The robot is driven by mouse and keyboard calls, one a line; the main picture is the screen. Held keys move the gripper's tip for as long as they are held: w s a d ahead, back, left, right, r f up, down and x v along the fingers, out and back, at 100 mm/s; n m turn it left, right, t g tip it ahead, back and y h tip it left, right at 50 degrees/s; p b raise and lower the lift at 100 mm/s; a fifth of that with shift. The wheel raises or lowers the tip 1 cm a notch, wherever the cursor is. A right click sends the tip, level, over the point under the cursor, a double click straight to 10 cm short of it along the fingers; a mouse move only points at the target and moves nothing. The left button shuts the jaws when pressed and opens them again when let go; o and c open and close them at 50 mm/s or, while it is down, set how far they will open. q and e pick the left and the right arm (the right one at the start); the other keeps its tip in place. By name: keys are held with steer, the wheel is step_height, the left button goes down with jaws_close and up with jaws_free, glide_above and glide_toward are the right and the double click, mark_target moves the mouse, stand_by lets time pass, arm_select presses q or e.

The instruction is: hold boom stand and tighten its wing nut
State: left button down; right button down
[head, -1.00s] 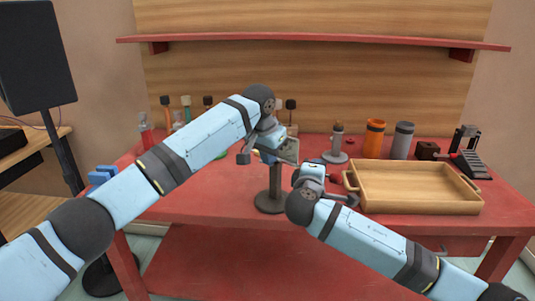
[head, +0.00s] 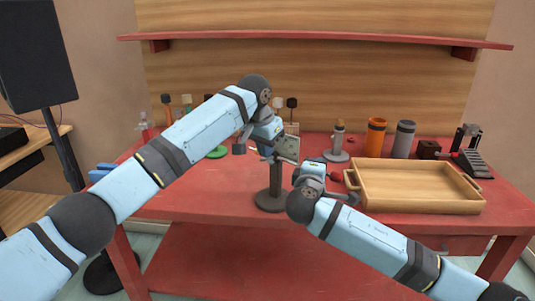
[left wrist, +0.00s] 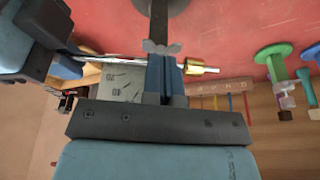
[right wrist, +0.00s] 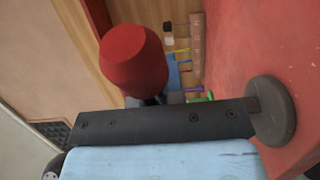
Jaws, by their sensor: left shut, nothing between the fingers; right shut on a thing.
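The dark grey boom stand (head: 268,200) stands upright on its round base on the red table. Its base (right wrist: 271,110) also shows in the right wrist view. My left gripper (head: 276,154) is at the top of the stand. In the left wrist view its shut blue fingers (left wrist: 165,72) are empty, right beside the small grey wing nut (left wrist: 161,47); I cannot tell whether they touch. A rod with a gold end (left wrist: 196,67) passes behind them. My right gripper (head: 304,170) is shut on the stand, with its grip mostly hidden. A large red knob-like piece (right wrist: 135,60) is close to the right wrist camera.
A wooden tray (head: 420,205) lies right of the stand. An orange cylinder (head: 376,138), a grey cylinder (head: 403,140) and a small grey stand (head: 338,150) are behind it. A shelf (head: 310,37) runs along the wall.

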steer(key=c, duration=1.1)
jaws_free()
steer(key=shift+c, duration=0.2)
arm_select(q)
steer(key=d+v, duration=0.2)
steer(key=v, duration=1)
steer(key=shift+s+r, duration=0.25)
steer(key=shift+s, duration=0.2)
steer(key=shift+d, duration=0.1)
arm_select(e)
steer(key=shift+s, duration=0.1)
